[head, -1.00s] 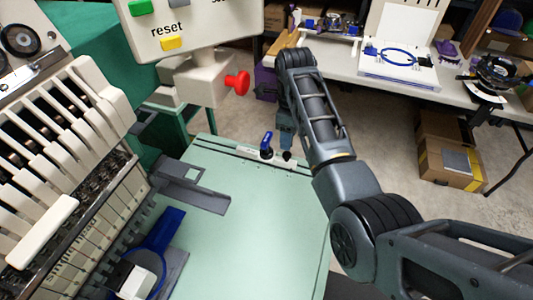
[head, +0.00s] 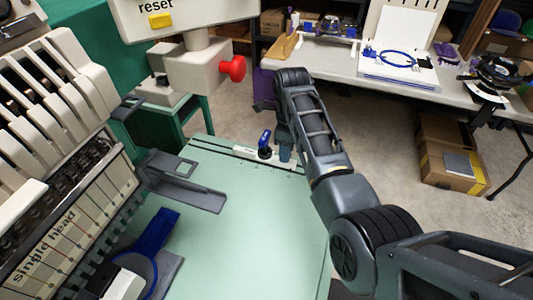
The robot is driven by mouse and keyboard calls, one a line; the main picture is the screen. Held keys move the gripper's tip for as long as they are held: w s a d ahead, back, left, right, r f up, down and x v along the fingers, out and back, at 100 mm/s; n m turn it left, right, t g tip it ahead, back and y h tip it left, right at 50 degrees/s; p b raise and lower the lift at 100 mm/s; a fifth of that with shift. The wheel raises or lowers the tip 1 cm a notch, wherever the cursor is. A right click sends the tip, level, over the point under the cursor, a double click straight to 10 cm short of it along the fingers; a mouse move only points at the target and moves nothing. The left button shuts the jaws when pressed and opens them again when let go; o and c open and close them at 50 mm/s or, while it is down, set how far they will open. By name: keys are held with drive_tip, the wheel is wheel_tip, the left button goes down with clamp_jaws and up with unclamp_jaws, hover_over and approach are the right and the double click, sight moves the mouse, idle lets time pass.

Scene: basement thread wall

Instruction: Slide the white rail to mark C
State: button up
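The white rail (head: 244,151) is a short pale strip near the far edge of the green table (head: 235,225). A blue lever (head: 265,139) on a dark base stands on it. No letter mark is readable at this size. My gripper (head: 285,157) hangs from the end of my arm, just right of the blue lever and close above the rail's right end. It covers part of that end. Its fingers are small and seen from behind, so I cannot tell whether they are open or touching anything.
An embroidery machine (head: 70,190) fills the left side, with a grey bracket (head: 190,192) and a blue hoop (head: 150,245) reaching over the table. A control box with a red knob (head: 232,68) stands behind. The middle of the green table is clear.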

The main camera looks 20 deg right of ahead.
sight(273, 156)
clamp_jaws()
drive_tip(key=shift+w+a, duration=0.15)
drive_tip(key=shift+a, duration=0.1)
drive_tip(key=shift+w+a+b, duration=0.2)
drive_tip(key=shift+a+b, duration=0.05)
drive_tip(key=shift+b, duration=0.05)
drive_tip(key=shift+w+a+b, duration=0.7)
drive_tip(key=shift+w+a, duration=0.1)
drive_tip(key=shift+a, duration=0.3)
drive_tip(key=shift+w+a, duration=0.2)
drive_tip(key=shift+a, duration=0.1)
drive_tip(key=shift+w+a, duration=0.1)
drive_tip(key=shift+a, duration=0.05)
drive_tip(key=shift+o, duration=1.6)
unclamp_jaws()
